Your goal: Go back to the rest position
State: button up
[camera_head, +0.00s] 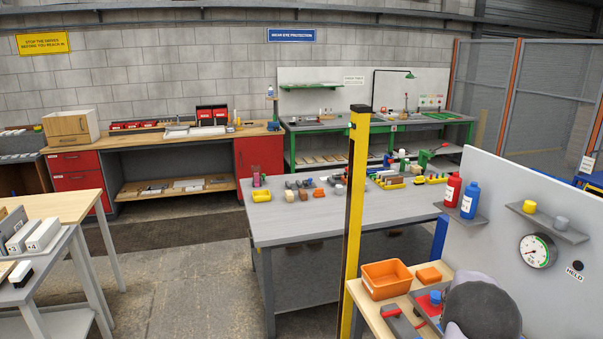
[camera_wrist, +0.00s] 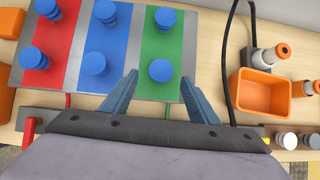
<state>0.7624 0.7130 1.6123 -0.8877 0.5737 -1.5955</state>
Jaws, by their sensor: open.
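My gripper (camera_wrist: 161,74) is open in the wrist view, its two blue-grey fingers spread and nothing shut between them. It points at a grey board (camera_wrist: 70,72) with red, blue and green stripes. Several blue pegs stand on the board. One blue peg (camera_wrist: 160,70) on the green stripe shows between the fingertips; I cannot tell the height gap between them. In the head view my dark wrist (camera_head: 480,310) is at the lower right and hides most of the board (camera_head: 428,304); the fingers are hidden there.
An orange bin (camera_wrist: 262,92) is right of the board, with a black cable and orange-and-white parts near it. A yellow post (camera_head: 355,220) rises left of my bench. A grey panel (camera_head: 545,190) with a gauge (camera_head: 537,250) and shelves with bottles stands behind my wrist.

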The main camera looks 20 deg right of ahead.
jog(key=shift+b+v, duration=0.35)
jog(key=shift+v, duration=1.5)
